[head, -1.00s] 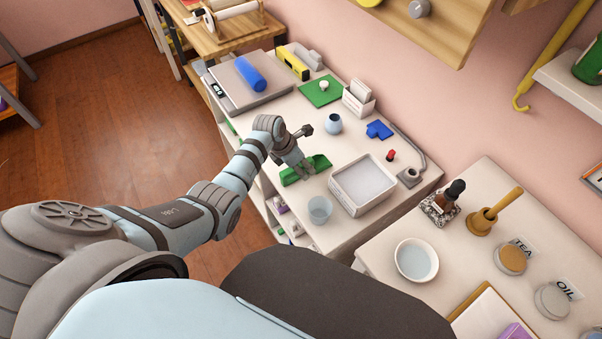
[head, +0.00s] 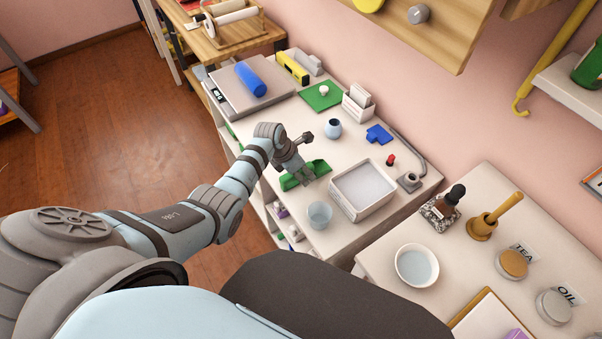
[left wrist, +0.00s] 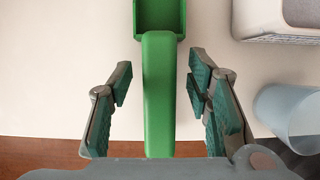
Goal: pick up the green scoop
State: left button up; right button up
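The green scoop (head: 316,168) lies on the white table near its front edge, left of a white tub. In the left wrist view the scoop's handle (left wrist: 159,95) runs between the two fingers, with its bowl (left wrist: 160,15) at the top. My left gripper (head: 301,180) is over the handle. In the left wrist view my left gripper (left wrist: 158,95) is open, with a gap on each side of the handle. My right gripper is not in view.
The white tub (head: 363,188) stands just right of the scoop. A clear cup (head: 319,214) stands near the front edge.

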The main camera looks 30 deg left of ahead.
pick_arm(q)
grip_shut()
jog(key=shift+r, duration=0.1)
jog(key=shift+r, duration=0.35)
notch_tip(320, 180, up, 10)
jog(key=p, duration=0.4)
notch_tip(320, 180, up, 10)
jog(key=p, duration=0.2)
jog(key=shift+f, duration=0.15)
